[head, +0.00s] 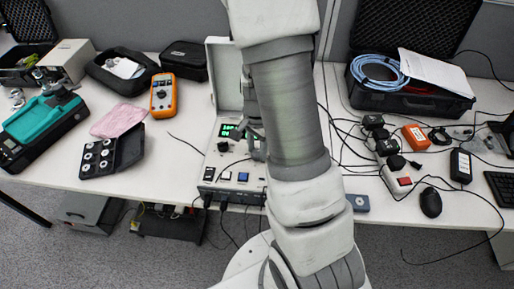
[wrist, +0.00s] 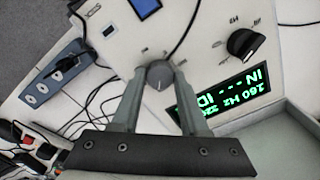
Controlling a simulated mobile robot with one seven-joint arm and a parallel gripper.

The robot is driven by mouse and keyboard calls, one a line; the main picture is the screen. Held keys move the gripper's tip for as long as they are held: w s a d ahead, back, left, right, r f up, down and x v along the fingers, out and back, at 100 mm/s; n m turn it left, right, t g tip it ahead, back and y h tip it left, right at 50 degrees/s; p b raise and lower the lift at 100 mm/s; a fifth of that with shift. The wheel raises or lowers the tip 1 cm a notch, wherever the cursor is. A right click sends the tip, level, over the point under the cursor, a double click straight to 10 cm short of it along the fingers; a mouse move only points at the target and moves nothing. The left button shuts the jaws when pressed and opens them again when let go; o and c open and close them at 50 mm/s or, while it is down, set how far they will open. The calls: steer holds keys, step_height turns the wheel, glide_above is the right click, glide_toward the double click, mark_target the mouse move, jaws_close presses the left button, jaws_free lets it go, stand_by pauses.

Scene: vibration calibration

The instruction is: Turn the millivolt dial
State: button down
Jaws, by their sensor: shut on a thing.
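The calibrator panel (head: 232,173) is light grey, with a green-lit display (head: 228,130) on it. In the wrist view the display (wrist: 222,92) appears upside down and shows green text including "160 Hz". My gripper (wrist: 160,78) is shut on a small round grey knob (wrist: 158,73) with a pale pointer mark, one finger on each side. A larger black dial (wrist: 243,44) sits apart from the fingers, with small labels beside it. In the head view my arm hides part of the panel's right side.
The calibrator's open lid (head: 224,75) stands behind the panel. An orange multimeter (head: 163,95) and a black tray of discs (head: 112,155) lie to the left. Cables, small boxes and a black mouse (head: 430,202) crowd the right. Cables hang from the panel's front.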

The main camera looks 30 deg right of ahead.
steer(key=shift+c, duration=2.1)
jaws_free()
steer(key=shift+r, duration=0.1)
step_height(320, 180, up, 17)
steer(key=p, duration=0.3)
steer(key=shift+r+p, duration=0.15)
steer(key=shift+p, duration=0.25)
